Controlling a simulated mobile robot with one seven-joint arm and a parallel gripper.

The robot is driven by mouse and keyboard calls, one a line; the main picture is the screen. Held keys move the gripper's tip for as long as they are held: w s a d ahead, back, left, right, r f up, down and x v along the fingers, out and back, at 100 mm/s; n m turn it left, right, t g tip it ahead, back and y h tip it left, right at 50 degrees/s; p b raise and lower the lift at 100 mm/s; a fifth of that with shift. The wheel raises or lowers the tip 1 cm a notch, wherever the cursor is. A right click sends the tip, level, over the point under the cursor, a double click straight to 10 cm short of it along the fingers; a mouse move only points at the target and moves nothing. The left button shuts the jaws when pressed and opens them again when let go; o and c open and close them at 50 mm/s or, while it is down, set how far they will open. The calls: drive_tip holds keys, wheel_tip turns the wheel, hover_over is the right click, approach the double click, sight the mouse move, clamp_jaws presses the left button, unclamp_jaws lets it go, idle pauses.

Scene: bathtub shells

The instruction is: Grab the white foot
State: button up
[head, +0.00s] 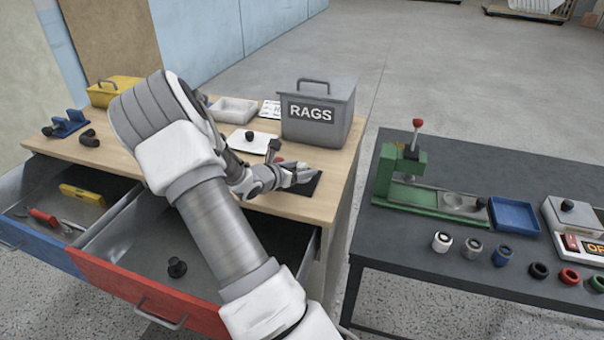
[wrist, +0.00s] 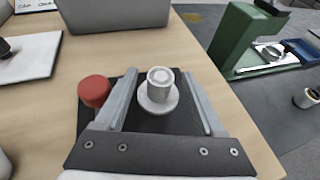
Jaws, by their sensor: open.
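The white foot (wrist: 158,95), a short cylinder on a wider round flange, stands upright on a black mat (wrist: 190,122) in the wrist view. My gripper (wrist: 158,78) is open, with one finger on each side of the foot. I cannot tell whether either finger touches it. In the head view, my gripper (head: 303,178) is low over the black mat (head: 311,190) on the wooden bench. The foot is not clearly distinguishable there.
A red round piece (wrist: 94,91) stands just left of my left finger. The grey RAGS box (head: 318,112) stands behind. A white plate (head: 252,142) with a black knob lies to the left. Drawers (head: 150,290) hang open in front. A dark table (head: 400,226) stands right.

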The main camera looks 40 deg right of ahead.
drive_tip(key=shift+d+f, duration=0.15)
drive_tip(key=shift+d, duration=0.2)
drive_tip(key=shift+c, duration=0.2)
clamp_jaws()
